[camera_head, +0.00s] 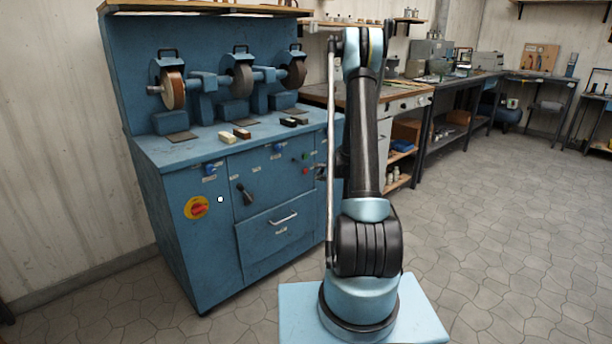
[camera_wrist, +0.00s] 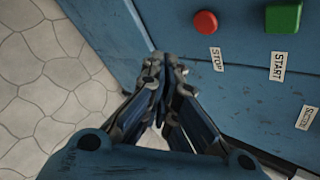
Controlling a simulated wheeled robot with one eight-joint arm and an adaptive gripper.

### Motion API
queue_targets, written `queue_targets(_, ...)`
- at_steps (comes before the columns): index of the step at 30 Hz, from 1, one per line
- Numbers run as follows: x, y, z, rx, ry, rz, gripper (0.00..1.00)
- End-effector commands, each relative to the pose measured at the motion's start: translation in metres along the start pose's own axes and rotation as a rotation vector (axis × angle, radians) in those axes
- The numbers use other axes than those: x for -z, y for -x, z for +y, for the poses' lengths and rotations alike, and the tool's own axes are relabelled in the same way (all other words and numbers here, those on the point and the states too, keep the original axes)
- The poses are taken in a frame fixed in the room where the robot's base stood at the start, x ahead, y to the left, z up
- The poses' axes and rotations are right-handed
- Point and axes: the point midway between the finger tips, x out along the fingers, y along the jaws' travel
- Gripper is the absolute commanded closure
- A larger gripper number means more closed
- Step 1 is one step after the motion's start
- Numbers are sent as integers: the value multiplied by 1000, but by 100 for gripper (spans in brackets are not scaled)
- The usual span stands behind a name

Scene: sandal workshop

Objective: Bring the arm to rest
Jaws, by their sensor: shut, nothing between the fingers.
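My gripper (camera_wrist: 162,75) shows in the wrist view with its fingers together and nothing between them. It is in front of the blue machine's front panel (camera_wrist: 250,85), close to its left edge in that view. I cannot tell the exact gap. My arm (camera_head: 366,140) stands upright in the head view and bends over at the top. In the head view my gripper (camera_head: 321,172) is mostly hidden behind the arm, and only a small dark part shows beside the machine front.
The blue grinding machine (camera_head: 262,215) carries several wheels. Its panel has a red stop button (camera_wrist: 205,22) and a green start button (camera_wrist: 284,17). A wooden-topped bench (camera_head: 408,98) stands behind my arm. The tiled floor (camera_head: 500,210) at the right is clear.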

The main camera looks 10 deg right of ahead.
Motion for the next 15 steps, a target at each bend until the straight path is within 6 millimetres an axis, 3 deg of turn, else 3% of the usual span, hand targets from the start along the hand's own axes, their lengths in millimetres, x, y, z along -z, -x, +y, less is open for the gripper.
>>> queue_targets(8, -2, 4, 0, -3, 10, 1, 100)
queue_targets(15, -24, 45, -3, -44, 128, 11, 100)
